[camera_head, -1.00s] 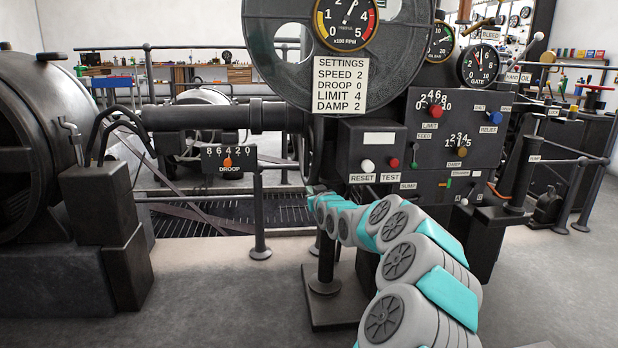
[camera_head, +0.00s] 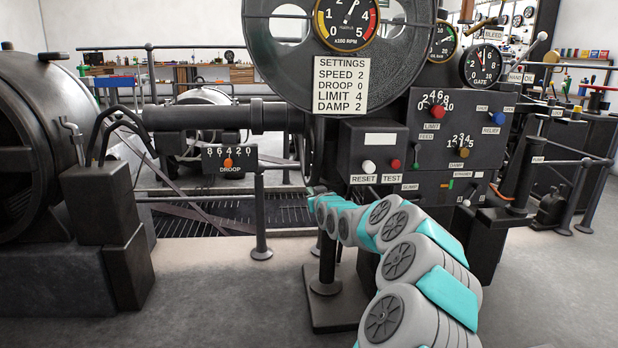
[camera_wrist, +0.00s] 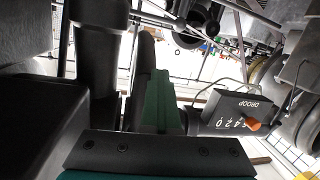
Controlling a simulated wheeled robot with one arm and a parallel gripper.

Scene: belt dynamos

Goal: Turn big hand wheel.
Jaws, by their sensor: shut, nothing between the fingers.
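A large dark round wheel (camera_head: 265,55) with cut-outs stands at the top centre of the head view, behind an RPM dial (camera_head: 346,20) and a SETTINGS plate (camera_head: 341,85). It may be the big hand wheel, but no label confirms this. My arm reaches forward below it, and the gripper end is hidden in the head view near the column under the wheel. In the wrist view my gripper (camera_wrist: 158,95) shows green fingers, shut and empty. Dark metal parts lie close beside and beyond them. I cannot tell whether the fingers touch anything.
A DROOP box (camera_head: 229,159) with an orange knob hangs left of the column; it also shows in the wrist view (camera_wrist: 230,110). A control panel (camera_head: 455,150) and the RESET/TEST box (camera_head: 372,145) stand right of the column. Railings and a large dark drum (camera_head: 45,130) bound the left side.

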